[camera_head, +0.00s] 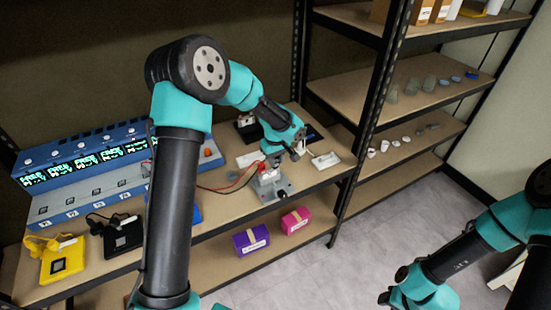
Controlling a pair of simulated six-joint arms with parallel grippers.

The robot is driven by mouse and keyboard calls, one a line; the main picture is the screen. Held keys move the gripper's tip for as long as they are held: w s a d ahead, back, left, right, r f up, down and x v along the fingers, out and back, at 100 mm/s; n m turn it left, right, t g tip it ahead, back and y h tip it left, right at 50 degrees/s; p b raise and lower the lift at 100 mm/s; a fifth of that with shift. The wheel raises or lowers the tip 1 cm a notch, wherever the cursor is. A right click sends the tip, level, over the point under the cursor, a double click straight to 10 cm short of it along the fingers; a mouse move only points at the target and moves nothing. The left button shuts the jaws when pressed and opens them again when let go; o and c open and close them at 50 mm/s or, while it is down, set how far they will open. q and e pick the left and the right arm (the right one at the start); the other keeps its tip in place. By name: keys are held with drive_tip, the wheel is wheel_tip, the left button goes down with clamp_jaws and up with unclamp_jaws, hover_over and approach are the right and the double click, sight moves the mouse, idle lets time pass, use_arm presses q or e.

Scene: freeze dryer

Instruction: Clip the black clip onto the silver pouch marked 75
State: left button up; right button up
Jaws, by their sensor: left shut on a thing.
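My left gripper (276,160) reaches over the bench at the back, just above a grey metal fixture (272,187). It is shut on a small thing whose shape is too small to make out. A red and white part shows right beneath the fingers; I cannot tell whether they touch it. I cannot pick out the black clip or a silver pouch marked 75. My right arm is at the lower right, low in front of the floor. Its gripper (386,298) is small and partly cut off, so its jaws cannot be read.
A blue unit (85,173) with lit displays stands at the left. Yellow (62,262) and black (124,237) devices sit before it. Red and black wires lie near the fixture. A white tray (325,160) is right of it. Purple (251,239) and pink (295,220) packs lie below.

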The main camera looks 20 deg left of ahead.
use_arm(q)
drive_tip(key=shift+f, duration=0.6)
idle(0.3)
drive_tip(key=o, duration=1)
drive_tip(key=shift+r, duration=0.15)
wheel_tip(320, 180, up, 17)
drive_tip(key=shift+r, duration=0.1)
idle(0.4)
